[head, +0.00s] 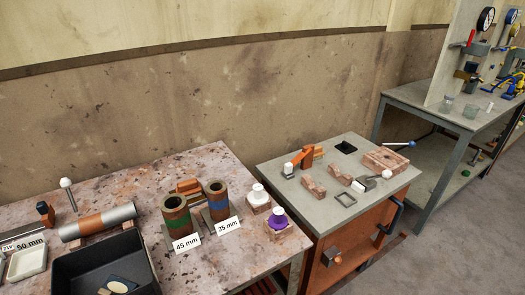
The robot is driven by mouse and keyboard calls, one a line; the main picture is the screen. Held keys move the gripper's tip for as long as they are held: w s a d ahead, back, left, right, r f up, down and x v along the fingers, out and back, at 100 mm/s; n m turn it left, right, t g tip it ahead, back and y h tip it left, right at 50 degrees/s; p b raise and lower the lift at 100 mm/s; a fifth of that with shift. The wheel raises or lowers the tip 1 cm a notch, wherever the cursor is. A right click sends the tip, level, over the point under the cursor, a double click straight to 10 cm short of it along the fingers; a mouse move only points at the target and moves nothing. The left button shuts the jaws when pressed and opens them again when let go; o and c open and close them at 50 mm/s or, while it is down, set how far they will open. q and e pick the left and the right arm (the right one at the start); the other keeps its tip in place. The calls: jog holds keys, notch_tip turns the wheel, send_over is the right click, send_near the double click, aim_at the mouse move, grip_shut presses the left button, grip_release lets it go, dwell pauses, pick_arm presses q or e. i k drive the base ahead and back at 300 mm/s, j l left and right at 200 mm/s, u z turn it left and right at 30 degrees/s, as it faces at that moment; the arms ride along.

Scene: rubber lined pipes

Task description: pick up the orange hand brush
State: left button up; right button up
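A bright orange elongated object (303,156), which looks like the hand brush, lies at the back left of the grey-topped cabinet, with a brownish block against it. A smaller orange-brown piece (188,187) sits behind the pipes on the left table. It is partly hidden, and I cannot tell for sure which of the two is the brush. Neither of my grippers shows in the head view.
The left table (110,187) holds two upright pipes labelled 45 mm (176,222) and 35 mm (217,202), a lying pipe (98,222) and a black tray (68,265). The cabinet top (312,223) also carries brick-like blocks (386,161). A workbench (440,105) stands at right.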

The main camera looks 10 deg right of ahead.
aim_at(318, 153)
jog(key=l+u, duration=0.25)
jog(key=u, duration=0.2)
jog(key=l+u, duration=0.25)
jog(key=u, duration=0.15)
jog(key=l+u, duration=0.3)
jog(key=u, duration=0.15)
jog(key=l+u, duration=0.25)
jog(key=u, duration=0.15)
jog(key=k+l+u, duration=0.3)
jog(key=l, duration=0.3)
jog(key=k+l+u, duration=0.35)
jog(key=l, duration=0.15)
jog(key=k+l+u, duration=0.3)
jog(key=k+l, duration=0.05)
jog(key=l, duration=0.1)
